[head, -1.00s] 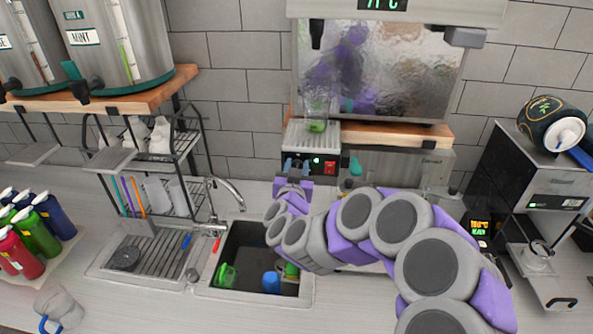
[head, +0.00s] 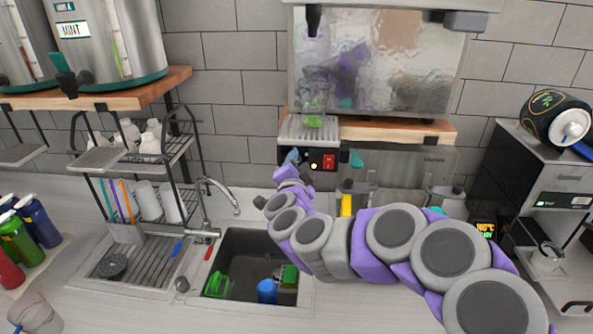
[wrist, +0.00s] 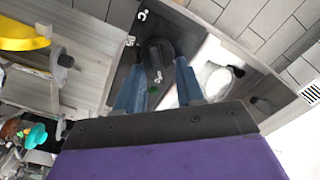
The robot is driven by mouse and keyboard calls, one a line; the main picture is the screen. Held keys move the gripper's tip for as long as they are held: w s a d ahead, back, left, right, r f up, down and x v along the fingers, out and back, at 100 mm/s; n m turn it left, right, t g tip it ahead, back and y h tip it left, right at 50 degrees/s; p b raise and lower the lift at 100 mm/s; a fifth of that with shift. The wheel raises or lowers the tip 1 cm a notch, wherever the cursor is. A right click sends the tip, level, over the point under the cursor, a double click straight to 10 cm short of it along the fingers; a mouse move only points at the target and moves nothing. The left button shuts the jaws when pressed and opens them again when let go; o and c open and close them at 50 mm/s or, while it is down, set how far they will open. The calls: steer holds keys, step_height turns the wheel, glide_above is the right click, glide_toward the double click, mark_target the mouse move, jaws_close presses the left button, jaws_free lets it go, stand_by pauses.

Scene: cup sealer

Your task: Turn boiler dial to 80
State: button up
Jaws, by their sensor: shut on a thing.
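The boiler (head: 375,68) is a shiny metal box on the wooden shelf at the back. Below it is a black control panel (head: 311,155) with a red switch (head: 328,161) and a small amber light (head: 314,166). My gripper (head: 292,158) is at the left part of this panel and hides the dial in the head view. In the wrist view the black dial (wrist: 156,52) sits between the two blue-grey fingers of my gripper (wrist: 158,78), which is shut on it. No temperature readout shows now.
A sink (head: 250,265) with a blue cup (head: 267,291) and green items lies below my arm. A faucet (head: 215,190) and a dish rack (head: 140,165) are to the left. A coffee machine (head: 560,190) stands at right.

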steer(key=shift+f+m+b, duration=0.15)
steer(key=shift+m+b, duration=0.2)
steer(key=shift+m, duration=0.25)
steer(key=o, duration=1)
steer(key=s+b, duration=0.6)
steer(key=s, duration=1.1)
steer(key=shift+s+a, duration=0.15)
steer(key=shift+a, duration=0.2)
